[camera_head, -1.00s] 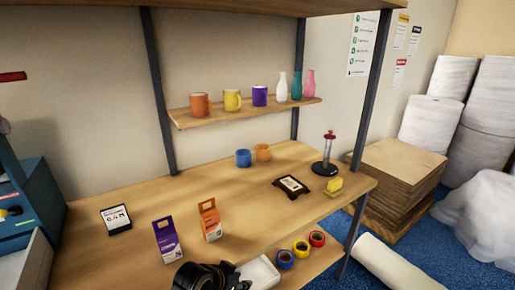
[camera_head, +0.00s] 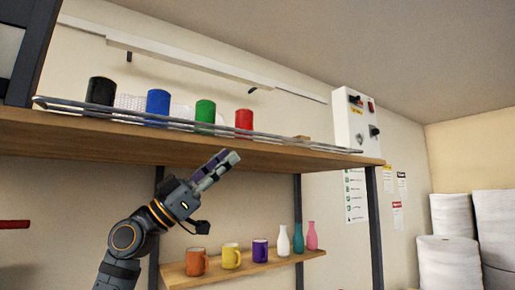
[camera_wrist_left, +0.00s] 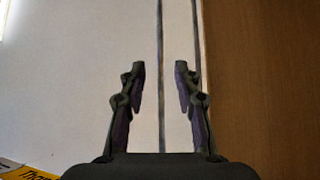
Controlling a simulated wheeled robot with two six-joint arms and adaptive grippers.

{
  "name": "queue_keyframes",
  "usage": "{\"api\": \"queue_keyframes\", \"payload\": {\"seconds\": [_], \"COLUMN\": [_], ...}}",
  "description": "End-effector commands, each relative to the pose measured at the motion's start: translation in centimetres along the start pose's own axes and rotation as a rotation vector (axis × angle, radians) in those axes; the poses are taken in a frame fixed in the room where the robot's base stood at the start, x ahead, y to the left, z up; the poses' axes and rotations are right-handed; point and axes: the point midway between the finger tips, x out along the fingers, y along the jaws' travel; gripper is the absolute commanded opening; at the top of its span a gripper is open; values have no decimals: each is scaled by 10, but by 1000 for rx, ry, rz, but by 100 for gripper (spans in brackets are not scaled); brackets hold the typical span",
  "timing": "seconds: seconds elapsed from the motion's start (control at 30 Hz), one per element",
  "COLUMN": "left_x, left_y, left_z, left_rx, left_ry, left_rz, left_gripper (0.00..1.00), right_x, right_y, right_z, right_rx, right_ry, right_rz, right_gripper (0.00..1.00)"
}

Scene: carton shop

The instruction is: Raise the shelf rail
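The shelf rail (camera_head: 180,124) is a thin metal rail of long bars along the front edge of the upper wooden shelf (camera_head: 120,138), low down, in front of the mugs. My left gripper (camera_head: 226,158) is just below the shelf's front edge, pointing up and right, apart from the rail as far as I can tell. In the left wrist view my left gripper (camera_wrist_left: 160,85) has its fingers apart. A thin dark bar, likely the rail (camera_wrist_left: 161,60), runs between them, with wood at the right. Its depth is unclear. My right gripper is not in view.
Several mugs stand behind the rail, from a black mug (camera_head: 101,93) to a red mug (camera_head: 244,122). A white control box (camera_head: 350,115) is at the right end. A lower shelf (camera_head: 245,268) holds mugs and bottles below the gripper.

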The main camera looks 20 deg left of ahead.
Motion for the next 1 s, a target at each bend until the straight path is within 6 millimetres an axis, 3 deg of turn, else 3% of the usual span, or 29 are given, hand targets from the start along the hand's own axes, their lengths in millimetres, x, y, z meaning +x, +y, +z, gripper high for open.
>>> {"api": "queue_keyframes", "payload": {"seconds": [0.17,0.4,0.6,1.0], "left_x": [14,67,97,105], "left_y": [-1,-2,-1,1], "left_z": [-3,-5,-1,2], "left_rx": [-3,-7,-5,-2], "left_ry": [2,1,-1,-3], "left_rz": [0,2,1,1], "left_gripper": [32,32,32,32], "right_x": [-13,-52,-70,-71], "right_y": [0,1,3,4], "right_z": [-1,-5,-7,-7], "right_rx": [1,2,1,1], "right_ry": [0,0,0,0], "right_rz": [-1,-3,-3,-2], "right_gripper": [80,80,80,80]}}
